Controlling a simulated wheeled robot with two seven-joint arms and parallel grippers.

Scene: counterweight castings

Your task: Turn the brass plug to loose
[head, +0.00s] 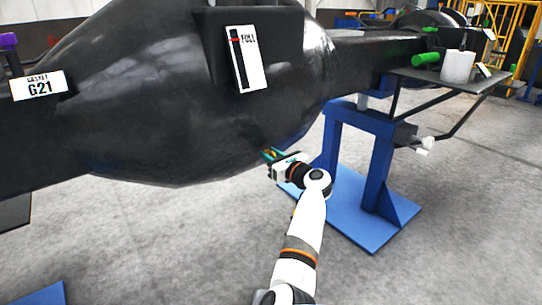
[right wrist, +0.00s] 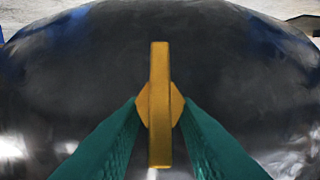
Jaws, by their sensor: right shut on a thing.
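The brass plug (right wrist: 159,105) shows in the right wrist view as a hexagonal yellow body with a long bar standing upright across it, on the black casting. In the head view it is a small yellowish spot, mostly hidden by my gripper. My right gripper (head: 268,154) is at the lower right side of the black casting (head: 190,110). Its green fingers (right wrist: 158,120) close on the plug's body from both sides in the wrist view. My left gripper is not in view.
A FULL gauge plate (head: 249,60) and a G21 tag (head: 39,86) are on the casting. A blue stand (head: 360,150) is right of my right arm.

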